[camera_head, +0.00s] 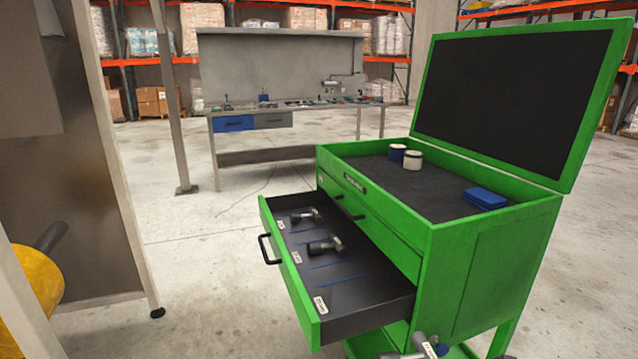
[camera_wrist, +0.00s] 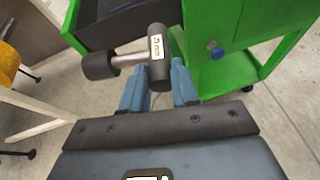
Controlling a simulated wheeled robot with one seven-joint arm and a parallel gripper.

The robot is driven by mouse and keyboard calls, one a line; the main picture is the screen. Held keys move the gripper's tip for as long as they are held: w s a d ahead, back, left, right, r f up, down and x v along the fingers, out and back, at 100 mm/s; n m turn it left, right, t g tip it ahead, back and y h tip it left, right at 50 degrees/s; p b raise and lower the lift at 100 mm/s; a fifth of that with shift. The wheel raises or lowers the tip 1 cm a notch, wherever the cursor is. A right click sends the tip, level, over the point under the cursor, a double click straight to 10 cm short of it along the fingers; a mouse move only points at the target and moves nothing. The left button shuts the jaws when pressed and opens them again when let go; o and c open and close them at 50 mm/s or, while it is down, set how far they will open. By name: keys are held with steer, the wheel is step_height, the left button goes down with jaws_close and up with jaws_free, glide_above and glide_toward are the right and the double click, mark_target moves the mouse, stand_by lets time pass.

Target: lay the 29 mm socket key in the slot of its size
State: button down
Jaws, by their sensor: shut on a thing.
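The held socket key (camera_wrist: 130,60) has a grey metal shaft, a dark round end to the left and a dark head with a white label; I cannot read its size surely. My gripper (camera_wrist: 157,82) has blue fingers shut on its head. In the head view the key (camera_head: 428,346) shows at the bottom edge, partly cut off, beside the cart and outside the drawer. The open drawer (camera_head: 370,297) has a dark floor with blue lines between slots and white labels along its front. Two other socket keys, a far one (camera_head: 304,216) and a nearer one (camera_head: 325,246), lie in it. The near slots look empty.
The green cart (camera_head: 490,275) has its lid (camera_head: 520,95) raised. On its top lie two small round tins (camera_head: 405,157) and a blue case (camera_head: 485,198). A grey post and panel (camera_head: 85,200) and a yellow object (camera_head: 38,285) stand at left. Floor left of the drawer is clear.

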steer(key=f+h, duration=0.1)
steer(key=f, duration=0.1)
steer(key=s+f+m, duration=0.1)
steer(key=s+f+m+h, duration=0.1)
steer(key=f, duration=0.1)
steer(key=shift+f+h, duration=0.3)
stand_by(0.4)
